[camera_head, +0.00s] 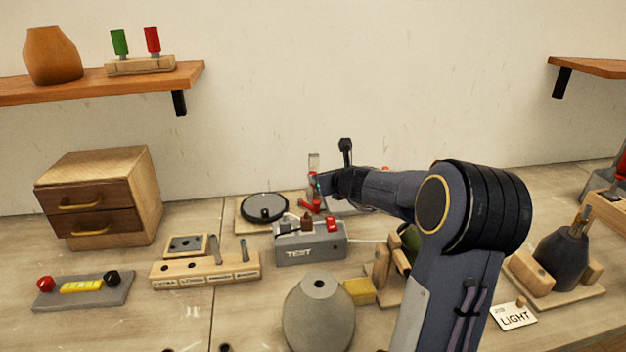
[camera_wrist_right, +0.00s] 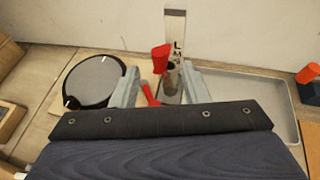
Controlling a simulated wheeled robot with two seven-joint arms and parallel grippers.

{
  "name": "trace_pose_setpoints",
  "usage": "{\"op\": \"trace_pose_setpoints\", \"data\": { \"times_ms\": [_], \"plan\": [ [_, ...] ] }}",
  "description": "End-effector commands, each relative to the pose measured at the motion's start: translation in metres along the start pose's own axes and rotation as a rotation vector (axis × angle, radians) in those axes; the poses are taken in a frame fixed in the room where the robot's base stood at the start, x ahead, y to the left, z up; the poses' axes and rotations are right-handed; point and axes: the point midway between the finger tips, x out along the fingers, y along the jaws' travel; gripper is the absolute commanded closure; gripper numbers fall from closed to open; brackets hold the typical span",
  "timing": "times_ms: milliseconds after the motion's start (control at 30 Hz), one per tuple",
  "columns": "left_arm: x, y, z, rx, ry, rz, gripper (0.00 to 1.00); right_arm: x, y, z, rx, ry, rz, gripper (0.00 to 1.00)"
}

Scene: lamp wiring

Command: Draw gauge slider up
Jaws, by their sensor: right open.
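In the right wrist view the gauge (camera_wrist_right: 175,22) is a vertical metal strip with dark markings. A red part (camera_wrist_right: 161,58), apparently the slider, sits on its left side. My right gripper (camera_wrist_right: 161,88) is open, with one finger on each side of the gauge's lower part. No contact is clear. In the head view my right gripper (camera_head: 322,186) is at the gauge, seen side-on. My left gripper is not in view.
A black round dial (camera_head: 264,207) is left of the gauge. A grey TEST box (camera_head: 310,252) stands in front. A grey vase (camera_head: 318,318) is nearer.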

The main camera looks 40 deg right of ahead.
Motion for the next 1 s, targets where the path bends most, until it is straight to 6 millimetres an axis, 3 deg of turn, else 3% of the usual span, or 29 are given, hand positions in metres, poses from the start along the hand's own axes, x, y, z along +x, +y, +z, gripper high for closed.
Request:
{"op": "trace_pose_setpoints", "data": {
  "times_ms": [433,833,1000],
  "plan": [
    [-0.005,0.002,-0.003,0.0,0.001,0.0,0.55,0.064,0.0,0.001,0.007,0.001,0.0,0.59],
    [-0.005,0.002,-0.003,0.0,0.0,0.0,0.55,0.075,0.0,0.001,0.007,-0.001,0.0,0.59],
    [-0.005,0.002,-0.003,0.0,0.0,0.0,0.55,0.075,0.0,0.001,0.007,-0.001,0.0,0.79]
  ]
}}
